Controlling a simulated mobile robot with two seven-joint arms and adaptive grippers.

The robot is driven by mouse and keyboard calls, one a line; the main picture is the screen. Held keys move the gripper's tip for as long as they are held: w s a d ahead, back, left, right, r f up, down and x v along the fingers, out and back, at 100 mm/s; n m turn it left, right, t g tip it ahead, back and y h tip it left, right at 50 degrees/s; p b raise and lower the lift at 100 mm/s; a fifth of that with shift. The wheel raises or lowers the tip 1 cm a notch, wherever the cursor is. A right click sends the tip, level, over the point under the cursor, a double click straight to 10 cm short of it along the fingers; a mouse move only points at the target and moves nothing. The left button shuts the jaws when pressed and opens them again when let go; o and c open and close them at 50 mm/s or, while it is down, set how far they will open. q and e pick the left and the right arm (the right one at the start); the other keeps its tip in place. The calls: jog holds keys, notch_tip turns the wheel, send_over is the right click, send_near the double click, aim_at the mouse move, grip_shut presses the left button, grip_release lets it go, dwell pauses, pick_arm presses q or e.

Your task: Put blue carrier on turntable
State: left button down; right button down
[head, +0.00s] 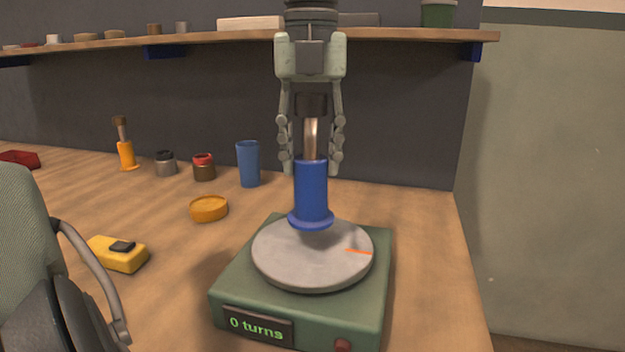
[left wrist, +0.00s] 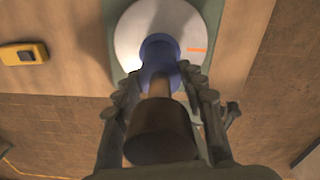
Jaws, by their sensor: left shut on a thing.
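The blue carrier (head: 311,190) is upright, with a wide blue foot, a metal shaft and a dark cap. My left gripper (head: 312,172) points down from above and is shut on the carrier, its fingers on either side. The carrier's foot is over the grey disc of the turntable (head: 275,265), towards its back; I cannot tell whether they touch. The turntable has a green base, an orange mark and a display reading "0 turns". In the left wrist view, the gripper (left wrist: 158,90) surrounds the carrier (left wrist: 160,52) over the turntable disc (left wrist: 130,30). My right gripper is not in view.
A yellow box (head: 118,254) and an orange dish (head: 208,209) lie left of the turntable. A shelf (head: 230,36) runs above along the wall. The table's right edge is close to the turntable.

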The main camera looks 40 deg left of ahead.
aim_at(312, 183)
pick_arm(q)
jog(key=shift+d+f, duration=0.15)
notch_tip(312, 183, down, 3)
jog(key=shift+f, duration=0.35)
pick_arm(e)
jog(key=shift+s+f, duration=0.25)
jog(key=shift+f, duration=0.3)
pick_arm(q)
jog(key=shift+f, duration=0.1)
jog(key=c, duration=0.9)
grip_release()
jog(key=shift+f, duration=0.1)
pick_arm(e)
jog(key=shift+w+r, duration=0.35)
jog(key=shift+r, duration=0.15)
